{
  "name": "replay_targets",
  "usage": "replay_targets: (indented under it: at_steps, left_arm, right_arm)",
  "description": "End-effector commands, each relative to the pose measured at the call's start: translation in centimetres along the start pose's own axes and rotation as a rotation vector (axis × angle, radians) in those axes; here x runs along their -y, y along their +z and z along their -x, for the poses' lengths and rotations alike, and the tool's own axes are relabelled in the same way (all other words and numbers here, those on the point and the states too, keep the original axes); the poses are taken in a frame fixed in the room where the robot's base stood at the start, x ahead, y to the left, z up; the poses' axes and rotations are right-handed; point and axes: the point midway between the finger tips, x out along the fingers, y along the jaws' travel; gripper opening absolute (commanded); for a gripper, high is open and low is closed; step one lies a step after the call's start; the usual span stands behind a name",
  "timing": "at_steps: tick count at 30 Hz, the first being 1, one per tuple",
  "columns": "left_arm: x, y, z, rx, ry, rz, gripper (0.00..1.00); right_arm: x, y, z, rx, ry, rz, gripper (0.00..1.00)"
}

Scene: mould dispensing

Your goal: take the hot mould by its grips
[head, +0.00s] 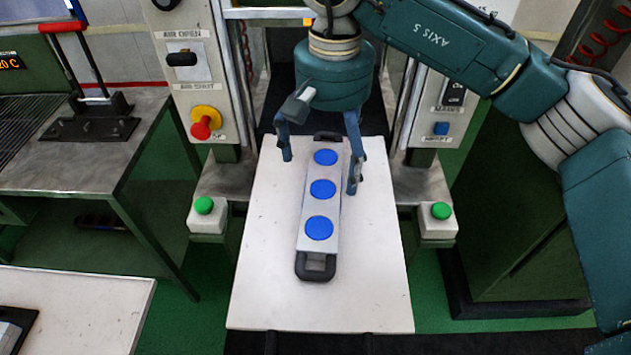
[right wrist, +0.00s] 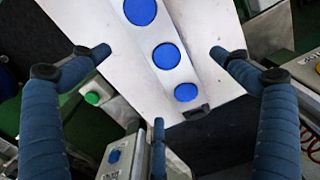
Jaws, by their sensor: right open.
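The mould (head: 309,205) is a long light-grey bar with blue round fills along its top. It lies on a white board, pointing away from me. It has a black near grip (head: 315,278) and a black far grip (head: 328,136). My right gripper (head: 321,173) is open and empty over the mould's far half, with its blue fingers spread to either side. In the right wrist view the mould (right wrist: 150,33) runs between the spread fingers, and one dark grip (right wrist: 197,112) shows at its end. I cannot tell the fingers' exact height above it. My left gripper is out of view.
The white board (head: 370,280) has free room around the mould. Green buttons (head: 204,205) (head: 441,210) stand on boxes at both sides. A machine with a red-and-yellow stop button (head: 203,124) stands behind. A metal bench (head: 130,140) with a red-handled lever is at left.

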Motion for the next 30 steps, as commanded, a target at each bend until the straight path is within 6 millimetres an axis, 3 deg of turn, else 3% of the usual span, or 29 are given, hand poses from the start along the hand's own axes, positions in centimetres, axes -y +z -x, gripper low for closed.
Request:
replay_targets:
  at_steps: [3, 7, 11, 18, 27, 30]
  left_arm:
    - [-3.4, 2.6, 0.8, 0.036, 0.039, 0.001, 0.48]
    - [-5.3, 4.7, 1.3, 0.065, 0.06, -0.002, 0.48]
    - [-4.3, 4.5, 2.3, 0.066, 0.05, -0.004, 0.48]
    - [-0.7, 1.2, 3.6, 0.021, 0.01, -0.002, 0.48]
    - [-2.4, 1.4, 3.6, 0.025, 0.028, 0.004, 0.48]
    - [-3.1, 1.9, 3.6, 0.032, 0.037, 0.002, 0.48]
  right_arm:
    - [0.0, 0.0, -1.6, 0.003, -0.001, -0.001, 0.99]
    - [0.0, 0.0, -2.5, 0.002, -0.002, 0.0, 0.99]
    - [-0.1, -0.1, -3.7, 0.005, -0.002, -0.001, 0.99]
    - [-0.3, -0.4, -7.1, 0.003, -0.003, -0.001, 0.99]
    - [-0.3, -0.5, -7.8, 0.0, -0.003, -0.001, 0.99]
    - [-0.3, -0.5, -7.8, 0.0, -0.003, -0.001, 0.79]
